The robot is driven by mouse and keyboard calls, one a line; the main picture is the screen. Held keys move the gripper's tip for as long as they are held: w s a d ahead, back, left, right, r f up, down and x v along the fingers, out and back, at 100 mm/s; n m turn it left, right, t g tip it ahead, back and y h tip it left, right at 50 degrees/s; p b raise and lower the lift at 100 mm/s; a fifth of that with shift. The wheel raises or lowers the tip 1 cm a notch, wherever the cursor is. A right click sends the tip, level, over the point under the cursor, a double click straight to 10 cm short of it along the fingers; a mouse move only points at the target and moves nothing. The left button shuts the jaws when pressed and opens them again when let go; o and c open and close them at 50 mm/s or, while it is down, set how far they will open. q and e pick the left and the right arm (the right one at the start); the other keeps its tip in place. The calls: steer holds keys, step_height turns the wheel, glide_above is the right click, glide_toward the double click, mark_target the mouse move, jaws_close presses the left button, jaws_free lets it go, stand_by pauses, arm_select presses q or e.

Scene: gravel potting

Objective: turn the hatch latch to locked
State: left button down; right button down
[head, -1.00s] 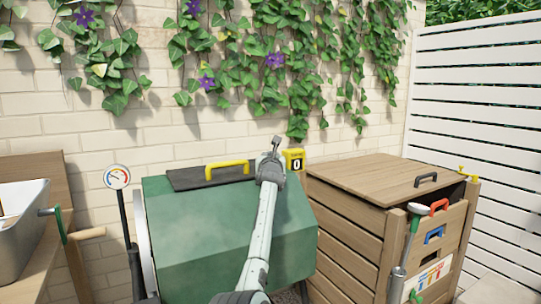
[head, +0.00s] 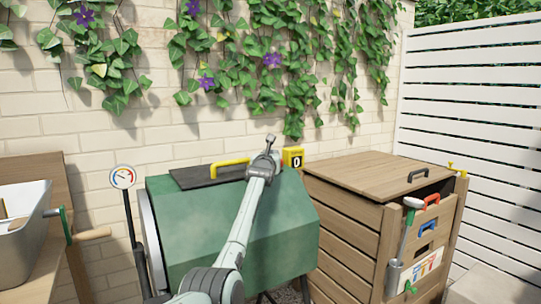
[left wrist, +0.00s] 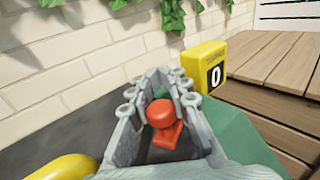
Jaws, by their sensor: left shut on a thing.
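The green drum (head: 225,225) has a dark hatch (head: 190,178) on top with a yellow handle (head: 230,168); the handle's end also shows in the left wrist view (left wrist: 65,168). My left gripper (head: 268,145) is at the hatch's right end, beside the yellow counter. In the left wrist view, my left gripper (left wrist: 162,95) is shut around a red latch knob (left wrist: 160,113), with a finger on each side. The latch is hidden by the gripper in the head view. I cannot tell its locked mark. My right gripper is not in view.
A dial gauge (head: 122,177) and a bench with a metal tub (head: 22,235) are on the left.

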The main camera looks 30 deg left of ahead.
arm_select(q)
steer(key=c, duration=1.4)
jaws_free()
steer(key=shift+c, duration=0.2)
steer(key=shift+s, duration=0.4)
steer(key=v, duration=1)
steer(key=shift+s+d, duration=0.1)
steer(key=shift+s, duration=0.05)
steer(key=shift+s+d, duration=0.3)
steer(key=shift+s, duration=0.1)
